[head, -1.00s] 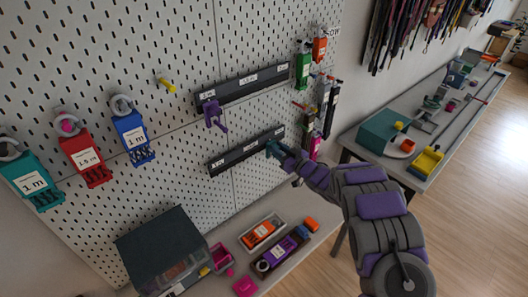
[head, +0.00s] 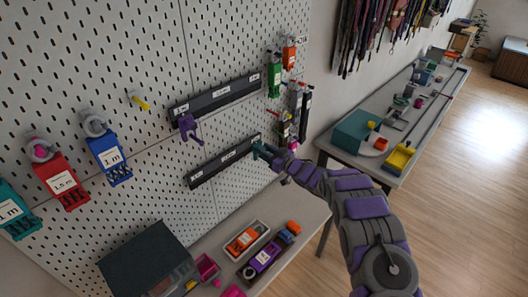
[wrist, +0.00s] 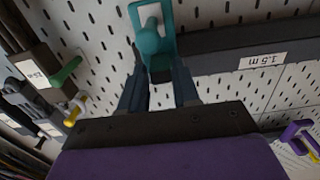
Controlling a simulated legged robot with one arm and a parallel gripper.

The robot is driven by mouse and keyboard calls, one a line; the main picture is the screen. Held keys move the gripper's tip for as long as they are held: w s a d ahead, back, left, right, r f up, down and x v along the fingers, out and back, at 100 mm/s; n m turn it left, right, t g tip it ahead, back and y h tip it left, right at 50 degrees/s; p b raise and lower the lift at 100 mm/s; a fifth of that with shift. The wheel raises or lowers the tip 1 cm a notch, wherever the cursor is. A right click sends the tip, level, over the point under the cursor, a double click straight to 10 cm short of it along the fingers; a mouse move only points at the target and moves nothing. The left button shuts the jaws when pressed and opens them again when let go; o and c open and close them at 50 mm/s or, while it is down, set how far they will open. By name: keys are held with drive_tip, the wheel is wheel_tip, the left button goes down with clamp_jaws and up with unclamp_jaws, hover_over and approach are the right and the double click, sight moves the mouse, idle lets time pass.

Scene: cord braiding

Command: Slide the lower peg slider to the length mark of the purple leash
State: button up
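The lower peg slider (head: 257,151) is teal and sits near the right end of the dark lower rail (head: 205,172) on the pegboard. In the wrist view the teal slider (wrist: 151,40) shows at the top, with its round knob toward me. My gripper (head: 266,155) is at this slider, its fingers (wrist: 160,78) on either side of the slider's near end. I cannot tell whether they press on it. A purple leash spool (head: 265,257) lies in a dark tray on the table; its label is too small to read. A 1.5 m label (wrist: 262,60) shows on a rail in the wrist view.
The upper rail (head: 225,95) carries a purple slider (head: 188,127) near its left end. Red (head: 63,183) and blue (head: 108,157) holders hang at the left. Green and orange holders hang right of the rails. A dark box (head: 145,260) stands below.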

drive_tip(key=o, duration=0.4)
drive_tip(key=shift+w+d, duration=0.15)
drive_tip(key=shift+d, duration=0.3)
drive_tip(key=shift+c, duration=0.2)
drive_tip(key=shift+r, duration=0.1)
drive_tip(key=v, duration=1.7)
drive_tip(key=shift+d, duration=0.15)
